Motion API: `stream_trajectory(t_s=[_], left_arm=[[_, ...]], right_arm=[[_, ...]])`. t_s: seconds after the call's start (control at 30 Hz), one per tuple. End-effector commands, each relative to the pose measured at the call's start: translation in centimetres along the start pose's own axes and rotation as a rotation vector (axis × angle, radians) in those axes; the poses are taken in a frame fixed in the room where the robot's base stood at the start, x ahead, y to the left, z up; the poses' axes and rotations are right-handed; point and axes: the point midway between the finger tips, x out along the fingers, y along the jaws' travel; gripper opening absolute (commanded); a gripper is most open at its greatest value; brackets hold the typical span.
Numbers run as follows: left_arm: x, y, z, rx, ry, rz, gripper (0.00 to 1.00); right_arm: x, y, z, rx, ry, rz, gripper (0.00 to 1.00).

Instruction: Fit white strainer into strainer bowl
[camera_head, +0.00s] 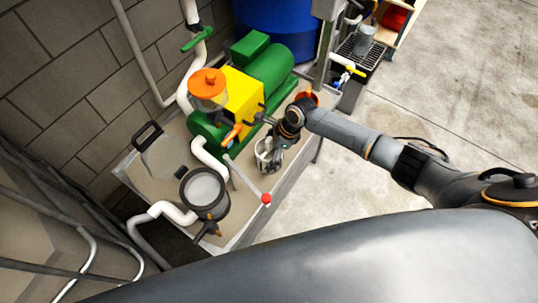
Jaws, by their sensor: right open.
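My right arm reaches in from the right, and its right gripper (267,163) points down over the tray-like bench top. The gripper is open. A small whitish shape shows at its fingers; I cannot tell whether it is the white strainer or part of the gripper. A dark round bowl (221,209) with a pale grey inside stands open near the front of the bench, left of the gripper and apart from it. It may be the strainer bowl. My left gripper is not in view.
A green and yellow pump (242,92) with an orange-capped clear pot (208,88) stands behind the gripper. White pipes (160,212) and a red-tipped rod (265,199) are near the bowl. A black-handled clear plate (165,157) lies at left. Concrete floor is clear at right.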

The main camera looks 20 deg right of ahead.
Motion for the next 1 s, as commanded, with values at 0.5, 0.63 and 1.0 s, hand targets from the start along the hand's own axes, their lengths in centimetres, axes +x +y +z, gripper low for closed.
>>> stream_trajectory(t_s=[0.5,0.63,1.0], left_arm=[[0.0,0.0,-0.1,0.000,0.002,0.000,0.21],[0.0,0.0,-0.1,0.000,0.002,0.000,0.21],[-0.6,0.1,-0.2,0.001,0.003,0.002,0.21]], right_arm=[[0.0,-0.1,0.0,0.000,0.000,-0.001,0.51],[0.0,0.0,0.0,0.000,0.000,-0.001,0.51],[-2.9,-0.1,1.2,-0.002,-0.003,-0.003,0.51]])
